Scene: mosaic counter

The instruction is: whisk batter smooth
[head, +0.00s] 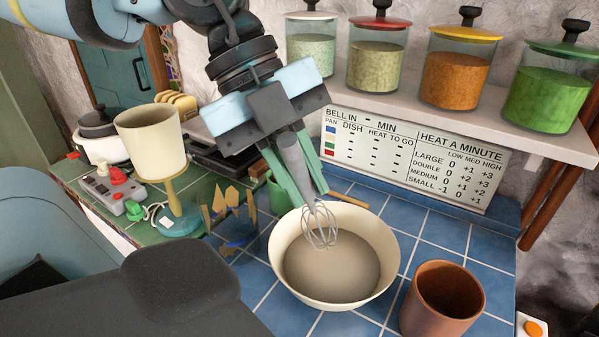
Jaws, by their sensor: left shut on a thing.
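A whisk (319,228) with a grey handle and wire loops hangs downward from my left gripper (300,170), which is shut on its handle. A cream mixing bowl (285,225) stands on the blue tiled counter and holds smooth-looking greyish-beige batter (332,272). The whisk's wires are over the back part of the bowl, near the batter's far edge. I cannot tell whether the wire tips touch the batter. My right gripper does not show.
A brown pot (441,300) stands close to the bowl's right. A cream lamp (152,142), a control box (112,188) and a green mug (279,192) stand left and behind. A shelf (480,122) with several jars overhangs the back right.

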